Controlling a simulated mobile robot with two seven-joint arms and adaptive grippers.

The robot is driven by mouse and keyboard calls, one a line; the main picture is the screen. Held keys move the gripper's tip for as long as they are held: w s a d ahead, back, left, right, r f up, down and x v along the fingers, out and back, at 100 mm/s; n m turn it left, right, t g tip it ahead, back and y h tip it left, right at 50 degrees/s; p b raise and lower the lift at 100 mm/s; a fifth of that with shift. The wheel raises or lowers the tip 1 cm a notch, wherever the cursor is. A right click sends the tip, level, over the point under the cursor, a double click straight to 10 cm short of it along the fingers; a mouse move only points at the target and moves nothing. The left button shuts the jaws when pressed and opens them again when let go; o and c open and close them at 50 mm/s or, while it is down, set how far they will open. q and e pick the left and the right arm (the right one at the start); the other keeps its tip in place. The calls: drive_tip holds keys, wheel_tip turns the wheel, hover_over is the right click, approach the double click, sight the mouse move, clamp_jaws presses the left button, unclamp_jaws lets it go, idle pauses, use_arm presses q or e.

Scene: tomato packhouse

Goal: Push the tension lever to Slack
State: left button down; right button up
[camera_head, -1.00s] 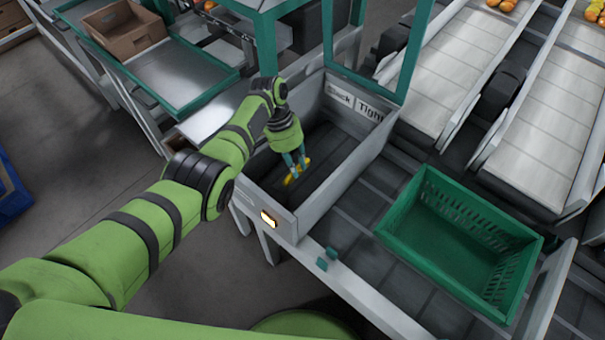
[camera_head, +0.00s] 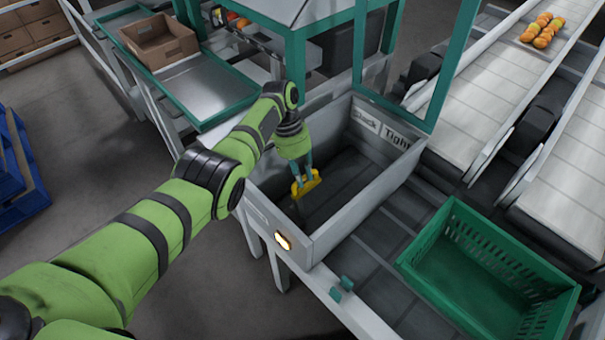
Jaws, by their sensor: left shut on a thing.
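The tension lever's yellow handle (camera_head: 307,185) shows inside a grey open-topped housing (camera_head: 345,217). My left gripper (camera_head: 304,178) reaches down into the housing and is shut on the yellow handle. The fingers cover part of the handle, and the lever's lower part is hard to make out against the dark interior. The Slack label (camera_head: 365,121) and the Tight label (camera_head: 397,139) sit side by side on the housing's far inner wall, Slack on the left. My right gripper is not in view.
A green crate (camera_head: 488,275) stands right of the housing on dark rollers. A cardboard box (camera_head: 160,42) and a blue pallet (camera_head: 17,170) are at the left.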

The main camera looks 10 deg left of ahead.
use_arm(q)
drive_tip(key=shift+a, duration=0.1)
drive_tip(key=c, duration=1.1)
unclamp_jaws()
drive_tip(key=shift+f, duration=0.1)
drive_tip(key=v, duration=1.2)
